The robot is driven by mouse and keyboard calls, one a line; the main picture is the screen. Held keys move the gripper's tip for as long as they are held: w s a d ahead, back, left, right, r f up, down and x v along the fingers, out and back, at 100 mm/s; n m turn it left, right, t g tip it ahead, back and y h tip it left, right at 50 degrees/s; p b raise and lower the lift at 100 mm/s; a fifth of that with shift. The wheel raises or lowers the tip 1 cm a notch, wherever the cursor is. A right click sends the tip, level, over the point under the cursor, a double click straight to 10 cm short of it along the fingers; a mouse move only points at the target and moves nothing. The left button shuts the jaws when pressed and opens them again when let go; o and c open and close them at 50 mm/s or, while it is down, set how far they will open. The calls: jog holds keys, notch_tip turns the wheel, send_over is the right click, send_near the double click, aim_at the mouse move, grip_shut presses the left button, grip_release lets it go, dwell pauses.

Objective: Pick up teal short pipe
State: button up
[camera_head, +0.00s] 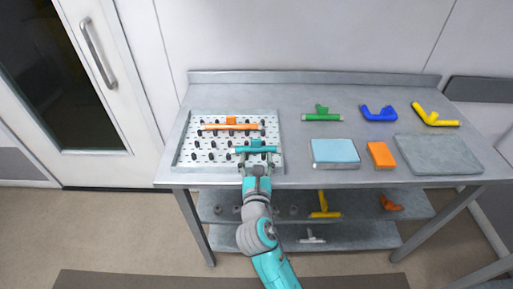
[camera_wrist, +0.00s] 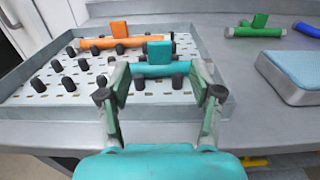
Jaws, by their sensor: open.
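The teal short pipe (camera_head: 255,149) lies in the right front part of the pegged tray (camera_head: 178,160), with a short upright branch. In the wrist view the teal pipe (camera_wrist: 160,68) lies across the space between the fingers, just beyond or between their tips; exact contact cannot be told. My gripper (camera_head: 257,163) comes in from the front edge of the table. In the wrist view my gripper (camera_wrist: 161,94) is open, with one finger on each side of the teal pipe.
An orange pipe (camera_head: 232,126) lies behind the teal one in the tray. Right of the tray are a green pipe (camera_head: 322,114), a light blue pad (camera_head: 335,151), an orange block (camera_head: 381,155), a blue pipe (camera_head: 378,113) and a yellow pipe (camera_head: 434,116). A lower shelf holds more parts.

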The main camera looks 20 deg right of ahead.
aim_at(256, 144)
jog(key=shift+f+x, duration=0.2)
jog(key=shift+x, duration=1.3)
jog(key=shift+f+x, duration=0.25)
jog(key=shift+x, duration=1.25)
grip_shut()
